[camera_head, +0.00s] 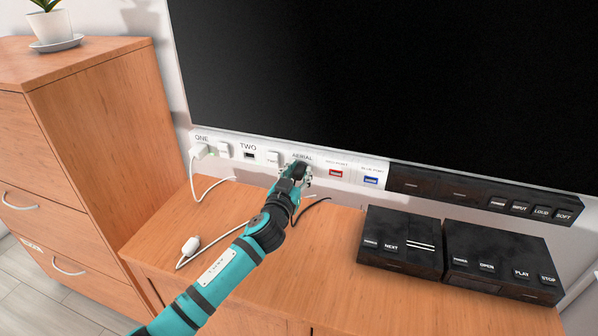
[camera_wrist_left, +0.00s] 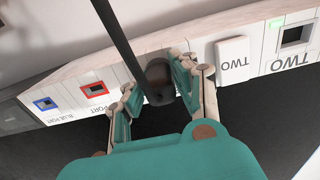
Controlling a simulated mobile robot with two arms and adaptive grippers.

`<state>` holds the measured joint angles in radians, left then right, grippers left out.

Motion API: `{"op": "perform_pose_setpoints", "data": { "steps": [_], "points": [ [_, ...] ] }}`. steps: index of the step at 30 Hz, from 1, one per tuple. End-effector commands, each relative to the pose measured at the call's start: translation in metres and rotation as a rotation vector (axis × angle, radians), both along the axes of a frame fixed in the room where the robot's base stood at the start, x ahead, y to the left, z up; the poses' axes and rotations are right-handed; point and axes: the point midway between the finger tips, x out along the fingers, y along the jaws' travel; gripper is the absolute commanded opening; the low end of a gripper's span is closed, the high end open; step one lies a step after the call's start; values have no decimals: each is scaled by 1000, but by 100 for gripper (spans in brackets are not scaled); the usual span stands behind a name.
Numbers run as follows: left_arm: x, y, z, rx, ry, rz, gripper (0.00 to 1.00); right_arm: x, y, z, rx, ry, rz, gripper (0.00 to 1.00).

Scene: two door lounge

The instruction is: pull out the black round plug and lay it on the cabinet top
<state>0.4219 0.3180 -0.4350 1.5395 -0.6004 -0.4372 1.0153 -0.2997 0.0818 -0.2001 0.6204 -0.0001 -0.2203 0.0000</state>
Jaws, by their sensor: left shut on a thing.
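The black round plug (camera_wrist_left: 160,78) shows between the fingers in the left wrist view, with its black cable running up the picture. My left gripper (camera_head: 300,172) is shut on it at the AERIAL position of the white port strip (camera_head: 313,167). The plug appears to be at the strip; its tip and socket are hidden, so I cannot tell how deep it sits. In the head view the gripper hides the plug, and part of the black cable (camera_head: 314,205) lies below. The wooden cabinet top (camera_head: 325,245) stretches below the strip. My right gripper is not in view.
A white cable with a loose end (camera_head: 191,246) lies on the cabinet top at the left. Two black boxes (camera_head: 400,240) (camera_head: 500,262) with buttons stand at the right. A large black screen (camera_head: 400,80) hangs above the strip. Bare wood lies between my arm and the boxes.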

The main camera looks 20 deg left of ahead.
Motion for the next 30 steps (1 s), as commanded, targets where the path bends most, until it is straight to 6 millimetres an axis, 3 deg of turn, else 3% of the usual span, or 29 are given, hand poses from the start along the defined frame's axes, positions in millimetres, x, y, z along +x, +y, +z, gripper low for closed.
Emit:
{"op": "perform_pose_setpoints", "data": {
  "steps": [10, 30],
  "points": [
    [-2, 0, 0, 0, 0, 0, 0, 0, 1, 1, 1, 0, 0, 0],
    [-29, 1, 0, -1, 0, 0, 0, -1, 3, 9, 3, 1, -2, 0]
  ]
}}
